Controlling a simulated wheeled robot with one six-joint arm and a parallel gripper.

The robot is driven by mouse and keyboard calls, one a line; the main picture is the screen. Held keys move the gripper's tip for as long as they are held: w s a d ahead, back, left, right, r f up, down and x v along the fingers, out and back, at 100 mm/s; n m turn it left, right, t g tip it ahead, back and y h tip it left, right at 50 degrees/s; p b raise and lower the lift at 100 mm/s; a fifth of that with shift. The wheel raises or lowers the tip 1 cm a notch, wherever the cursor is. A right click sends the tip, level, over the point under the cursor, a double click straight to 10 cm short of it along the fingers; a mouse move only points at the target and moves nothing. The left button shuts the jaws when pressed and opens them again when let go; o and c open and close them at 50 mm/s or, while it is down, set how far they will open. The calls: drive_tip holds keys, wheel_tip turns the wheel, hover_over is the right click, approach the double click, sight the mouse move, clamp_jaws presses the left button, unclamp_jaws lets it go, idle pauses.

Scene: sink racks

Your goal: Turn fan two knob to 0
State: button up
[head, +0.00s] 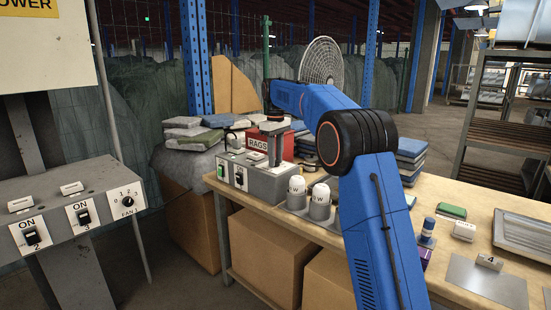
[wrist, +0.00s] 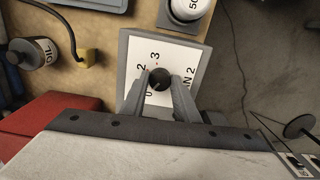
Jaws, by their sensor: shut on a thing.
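The fan two knob (wrist: 160,80) is a round black dial on a white plate (wrist: 186,62). The plate is marked 0, 2 and 3, with a partly covered "FAN 2" label. My gripper (wrist: 160,90) is shut on the knob, one finger on each side. I cannot tell clearly which number the knob points to. In the head view, my gripper (head: 275,150) points down over the grey control box (head: 262,184) at the table's left end. The knob is hidden there by the gripper and box.
A red RAGS box (head: 281,143) stands behind the control box. Two white-topped weights (head: 319,202) stand to its right. A dark bottle (wrist: 35,58) and a cable with a yellow plug (wrist: 85,55) lie close by. A separate FAN 1 panel (head: 60,208) is at left.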

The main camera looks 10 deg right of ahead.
drive_tip(key=shift+n, duration=0.9)
drive_tip(key=o, duration=1.1)
drive_tip(key=shift+c, duration=0.2)
drive_tip(key=shift+r, duration=0.1)
wheel_tip(320, 180, up, 12)
